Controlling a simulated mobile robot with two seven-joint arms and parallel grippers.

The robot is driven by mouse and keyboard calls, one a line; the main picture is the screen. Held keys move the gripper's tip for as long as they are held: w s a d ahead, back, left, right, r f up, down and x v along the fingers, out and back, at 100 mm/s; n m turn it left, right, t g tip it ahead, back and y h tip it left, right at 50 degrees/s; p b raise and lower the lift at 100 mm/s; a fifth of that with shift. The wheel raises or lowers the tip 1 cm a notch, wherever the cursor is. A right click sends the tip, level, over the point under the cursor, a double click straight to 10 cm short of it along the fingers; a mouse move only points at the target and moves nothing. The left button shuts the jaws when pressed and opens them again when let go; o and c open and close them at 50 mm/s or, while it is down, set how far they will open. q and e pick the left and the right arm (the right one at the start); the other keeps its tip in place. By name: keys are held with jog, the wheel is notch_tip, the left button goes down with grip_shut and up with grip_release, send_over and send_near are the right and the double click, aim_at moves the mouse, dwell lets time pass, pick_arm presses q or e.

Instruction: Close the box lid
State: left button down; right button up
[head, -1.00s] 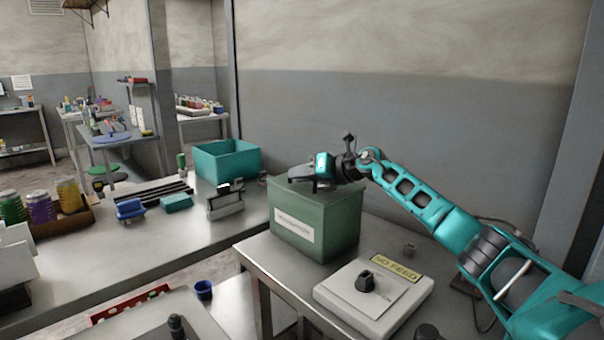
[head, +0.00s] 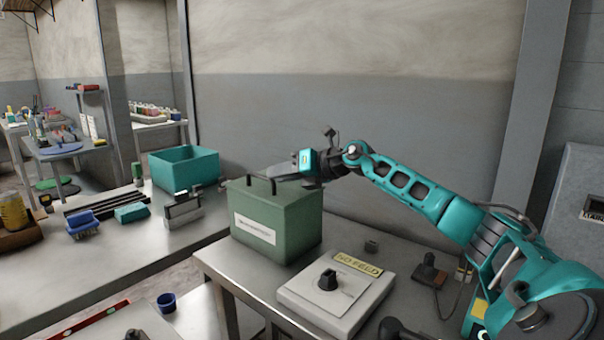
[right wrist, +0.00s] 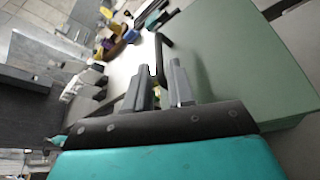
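The green box (head: 272,225) with a white label stands on the metal table in the head view. Its lid (head: 290,196) looks flat on top, with a dark handle (head: 258,181) near the left edge. In the right wrist view the lid (right wrist: 245,55) fills the right side, and the handle (right wrist: 159,60) stands just beyond the fingertips. My right gripper (head: 283,177) is low over the lid, beside the handle. In the wrist view its fingers (right wrist: 160,85) are apart with nothing clearly held between them. My left gripper is out of view.
A white scale-like device (head: 335,300) with a black knob and yellow sign sits in front of the box. A teal bin (head: 184,167) and small tools stand on the left bench. A wall is behind the box.

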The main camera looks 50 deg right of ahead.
jog(key=b+v, duration=0.3)
jog(key=v, duration=0.3)
dwell(0.3)
jog(key=shift+a, duration=0.1)
jog(key=shift+s, duration=0.1)
